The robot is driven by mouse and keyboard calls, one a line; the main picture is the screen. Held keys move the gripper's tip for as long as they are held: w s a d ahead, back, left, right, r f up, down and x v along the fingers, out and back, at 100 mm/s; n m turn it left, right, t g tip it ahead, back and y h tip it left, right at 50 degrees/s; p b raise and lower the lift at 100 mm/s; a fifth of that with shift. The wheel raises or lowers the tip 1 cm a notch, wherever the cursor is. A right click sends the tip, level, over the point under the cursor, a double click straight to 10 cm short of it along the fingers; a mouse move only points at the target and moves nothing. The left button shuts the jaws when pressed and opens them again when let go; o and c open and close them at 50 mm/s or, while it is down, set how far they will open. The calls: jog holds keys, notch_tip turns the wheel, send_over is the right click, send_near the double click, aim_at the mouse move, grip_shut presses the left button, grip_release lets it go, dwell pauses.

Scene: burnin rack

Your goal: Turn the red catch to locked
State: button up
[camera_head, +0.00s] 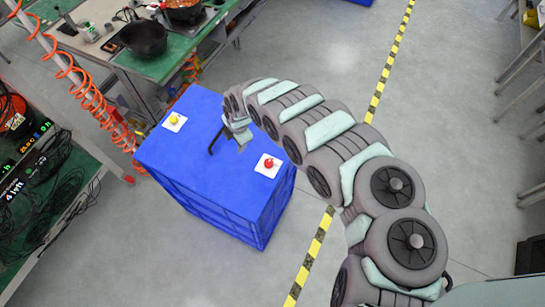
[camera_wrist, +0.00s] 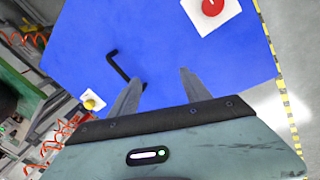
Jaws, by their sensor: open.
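The red catch (camera_head: 268,163) is a small round red knob on a white square plate, on the right part of the blue box's top (camera_head: 205,165). In the wrist view the red catch (camera_wrist: 211,5) is at the top edge, partly cut off. Its turned position is too small to tell. My gripper (camera_head: 242,142) is over the box top, to the left of the red catch and apart from it. In the wrist view my gripper (camera_wrist: 159,76) has its two fingers spread, with nothing between them but blue surface behind.
A yellow knob (camera_head: 174,119) on a white plate is at the box's far left. A bent black handle (camera_wrist: 118,65) lies between the knobs, close to my left finger. Green workbenches (camera_head: 165,55) with a black bowl (camera_head: 144,38) stand behind. Open floor is at right.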

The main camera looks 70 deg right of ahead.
aim_at(269, 162)
jog(key=s+d+g, duration=0.2)
jog(key=s, duration=1)
jog(key=shift+n+y, duration=0.4)
jog(key=f, duration=0.3)
jog(key=f+b, duration=0.1)
jog(key=f, duration=0.6)
jog(key=shift+w+a, duration=0.25)
jog(key=shift+s+d+f, duration=0.1)
jog(key=shift+s+f, duration=0.05)
jog(key=shift+f, duration=0.35)
grip_shut()
